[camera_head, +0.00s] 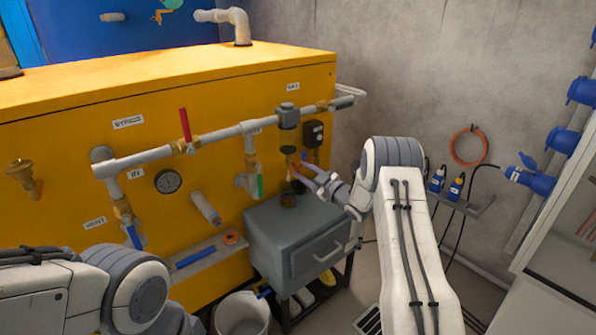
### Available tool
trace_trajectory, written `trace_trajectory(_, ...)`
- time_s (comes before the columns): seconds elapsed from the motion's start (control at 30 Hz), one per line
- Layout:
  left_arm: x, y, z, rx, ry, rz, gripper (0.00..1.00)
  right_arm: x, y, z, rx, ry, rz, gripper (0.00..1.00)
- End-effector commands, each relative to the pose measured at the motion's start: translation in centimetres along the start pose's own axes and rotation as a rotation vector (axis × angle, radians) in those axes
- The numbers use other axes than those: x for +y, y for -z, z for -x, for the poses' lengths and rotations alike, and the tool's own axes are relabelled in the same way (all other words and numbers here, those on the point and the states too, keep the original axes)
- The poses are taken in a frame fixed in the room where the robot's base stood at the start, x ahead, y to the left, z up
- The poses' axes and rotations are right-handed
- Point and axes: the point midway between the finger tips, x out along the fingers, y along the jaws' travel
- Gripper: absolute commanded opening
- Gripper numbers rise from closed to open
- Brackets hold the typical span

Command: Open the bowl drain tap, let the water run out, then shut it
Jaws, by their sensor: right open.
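A grey filter housing (288,117) hangs on the grey pipe on the front of the yellow tank (215,100). Below it are a dark part and a small brass fitting (290,162), which seems to be the bowl's drain. The tap's handle is too small to make out, so I cannot tell whether it is open. No running water is visible. My right gripper (302,173) is open, its reddish fingers close to this fitting; I cannot tell if they touch it. My left arm shows at the lower left, but its gripper is not in view.
A grey box (295,240) with a handle stands below the fitting, with a small dark cup (288,199) on top. A red-handled valve (185,126) and a blue-handled valve (133,236) sit on the pipes. A white bucket (242,315) stands on the floor.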

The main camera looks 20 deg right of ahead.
Motion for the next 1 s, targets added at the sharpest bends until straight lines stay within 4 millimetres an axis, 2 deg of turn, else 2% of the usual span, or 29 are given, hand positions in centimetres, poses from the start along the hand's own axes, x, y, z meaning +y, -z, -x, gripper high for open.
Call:
trace_trajectory(0.1,0.0,0.0,-0.3,0.0,0.0,0.0,1.0,-0.2,-0.1,-1.7,0.001,0.003,0.0,0.42)
trace_trajectory(0.23,0.0,0.0,-0.4,0.0,0.0,0.0,1.0,-0.3,0.1,-2.7,0.002,0.003,-0.001,0.42)
trace_trajectory(0.53,0.0,0.0,-0.4,0.0,0.0,0.0,1.0,-0.2,0.1,-2.9,0.001,0.002,-0.003,0.42)
trace_trajectory(0.57,0.0,0.0,-0.4,0.0,0.0,0.0,1.0,-0.2,0.1,-2.9,0.001,0.002,-0.003,0.35)
trace_trajectory(0.6,0.0,0.0,-0.4,0.0,0.0,0.0,1.0,-0.2,0.1,-2.9,0.001,0.002,-0.003,0.2)
trace_trajectory(0.67,0.0,0.0,-0.4,0.0,0.0,0.0,1.0,-0.2,0.1,-2.9,0.001,0.002,-0.002,0.0)
trace_trajectory(1.0,-0.1,0.0,-0.7,0.0,0.0,0.0,1.0,-0.3,0.1,-2.9,0.002,0.003,0.015,0.0)
